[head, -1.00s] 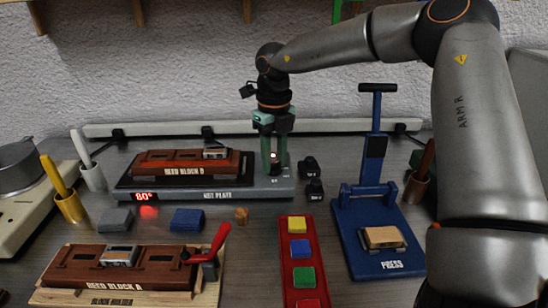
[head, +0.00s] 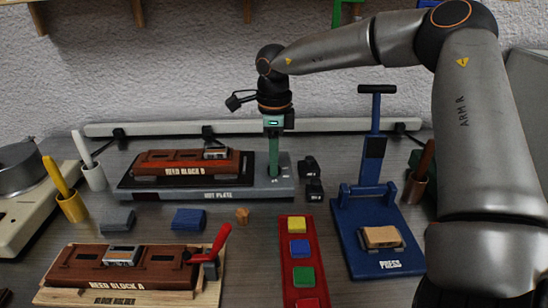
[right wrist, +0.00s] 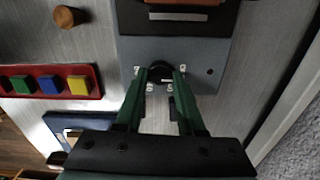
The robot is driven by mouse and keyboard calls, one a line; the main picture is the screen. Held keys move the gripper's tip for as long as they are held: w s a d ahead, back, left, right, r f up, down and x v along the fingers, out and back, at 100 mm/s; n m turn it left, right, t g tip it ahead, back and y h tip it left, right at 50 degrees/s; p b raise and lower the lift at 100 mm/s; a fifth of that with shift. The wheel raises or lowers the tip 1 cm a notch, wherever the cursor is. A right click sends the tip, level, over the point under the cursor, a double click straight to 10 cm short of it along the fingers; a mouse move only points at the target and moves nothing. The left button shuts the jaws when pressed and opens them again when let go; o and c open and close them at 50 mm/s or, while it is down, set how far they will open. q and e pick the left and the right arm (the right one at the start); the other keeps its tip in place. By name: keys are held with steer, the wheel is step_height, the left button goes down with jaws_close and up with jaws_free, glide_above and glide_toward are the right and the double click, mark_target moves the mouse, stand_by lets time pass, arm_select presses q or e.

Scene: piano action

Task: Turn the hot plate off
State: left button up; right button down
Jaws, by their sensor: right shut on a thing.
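The hot plate (head: 215,195) is a long grey slab at the back of the bench, with reed block B (head: 180,162) on its dark top. Its front display is dark. In the right wrist view a black round knob (right wrist: 160,72) sits on the grey hot plate (right wrist: 197,75) among small white marks. My right gripper (head: 274,174) points down at the hot plate's right end. In the wrist view its green fingers (right wrist: 160,80) are shut on the knob, one on each side. My left gripper is not in view.
Reed block A (head: 120,268) lies in a wooden holder with a red lever (head: 220,243) at front left. A red tray (head: 292,225) of coloured blocks and the blue press (head: 372,225) stand at front right. Small black objects (head: 310,176) sit right of the hot plate.

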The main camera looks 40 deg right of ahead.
steer(key=shift+n, duration=0.6)
steer(key=c, duration=0.5)
jaws_free()
step_height(320, 180, up, 13)
steer(key=shift+f+p, duration=0.2)
steer(key=shift+p, duration=0.75)
steer(key=shift+s+f, duration=0.1)
